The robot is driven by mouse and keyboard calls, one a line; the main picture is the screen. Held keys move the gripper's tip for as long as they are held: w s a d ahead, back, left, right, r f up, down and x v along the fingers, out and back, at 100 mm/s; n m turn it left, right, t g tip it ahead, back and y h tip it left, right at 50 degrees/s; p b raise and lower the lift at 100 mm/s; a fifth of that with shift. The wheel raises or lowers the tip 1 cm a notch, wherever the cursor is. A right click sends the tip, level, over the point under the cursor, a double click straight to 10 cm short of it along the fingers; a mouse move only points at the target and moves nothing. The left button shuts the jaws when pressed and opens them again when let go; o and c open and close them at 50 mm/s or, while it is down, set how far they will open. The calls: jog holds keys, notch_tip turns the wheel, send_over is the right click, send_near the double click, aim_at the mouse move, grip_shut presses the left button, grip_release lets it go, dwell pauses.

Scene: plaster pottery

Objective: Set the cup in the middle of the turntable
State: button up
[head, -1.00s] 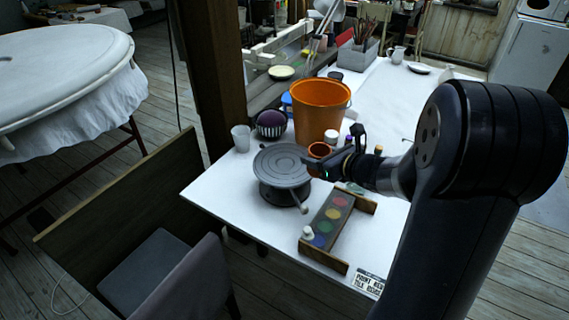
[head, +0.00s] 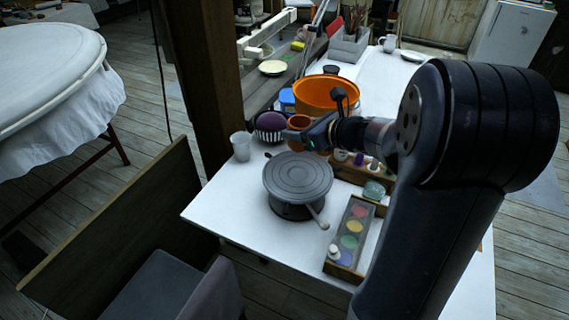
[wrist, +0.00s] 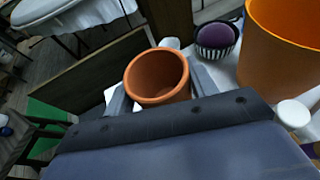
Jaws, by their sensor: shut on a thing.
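A terracotta cup (wrist: 157,77) is upright between the fingers of my gripper (wrist: 160,92) in the wrist view. In the head view my gripper (head: 302,133) is shut on the cup (head: 298,122), which is partly hidden by the fingers. The grey turntable (head: 298,176) stands on the white table, with a round ribbed top and a small handle at its front right. The cup is held beyond the turntable's far edge in the picture, apart from its top as far as I can tell. The turntable's top is bare.
An orange bucket (head: 326,93) and a striped bowl with a purple ball (head: 270,124) stand behind the cup. A paint palette (head: 352,236) lies right of the turntable. The table's front left is clear.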

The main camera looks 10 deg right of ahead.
notch_tip(320, 180, down, 10)
jog(key=shift+r+b, duration=0.1)
jog(key=shift+b, duration=0.65)
jog(key=shift+f+b, duration=0.4)
jog(key=shift+b, duration=0.1)
jog(key=o, duration=1.1)
jog(key=shift+c, duration=0.2)
jog(key=shift+r+p, duration=0.6)
jog(key=shift+p, duration=0.1)
jog(key=v, duration=1.2)
jog(key=shift+f, duration=0.2)
